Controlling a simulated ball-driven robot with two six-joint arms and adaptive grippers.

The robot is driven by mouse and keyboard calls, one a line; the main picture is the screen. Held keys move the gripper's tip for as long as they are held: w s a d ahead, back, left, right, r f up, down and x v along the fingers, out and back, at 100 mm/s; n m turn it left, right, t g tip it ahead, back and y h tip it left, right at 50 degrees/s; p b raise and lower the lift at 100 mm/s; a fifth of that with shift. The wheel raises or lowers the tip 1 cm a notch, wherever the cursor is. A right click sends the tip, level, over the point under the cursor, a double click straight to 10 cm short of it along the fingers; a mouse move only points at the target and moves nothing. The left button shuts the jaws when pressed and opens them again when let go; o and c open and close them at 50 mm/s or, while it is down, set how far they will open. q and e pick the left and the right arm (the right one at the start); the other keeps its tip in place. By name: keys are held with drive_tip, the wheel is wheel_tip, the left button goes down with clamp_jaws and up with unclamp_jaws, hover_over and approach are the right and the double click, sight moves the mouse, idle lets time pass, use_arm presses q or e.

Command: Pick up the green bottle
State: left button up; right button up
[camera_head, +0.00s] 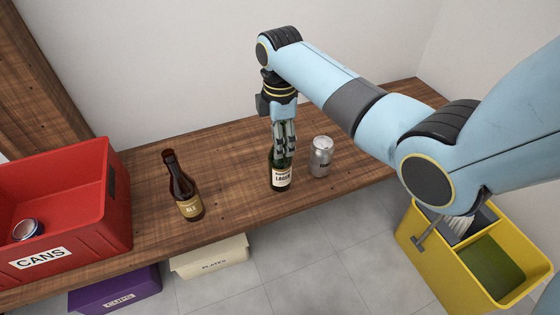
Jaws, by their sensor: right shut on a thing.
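The green bottle (280,181), with a pale label reading LAGER, stands upright on the wooden shelf. My right gripper (284,153) points straight down over it and is shut on its neck, which the fingers mostly hide. The bottle's base looks to be on or very near the wood; I cannot tell if there is a gap. My left gripper is not in view.
A brown bottle (183,187) stands to the left. A red CANS crate (100,215) holds a can (26,230). A purple bin (115,290), a cream bin (210,258) and a yellow bin (440,270) sit lower.

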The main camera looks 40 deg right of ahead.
clamp_jaws()
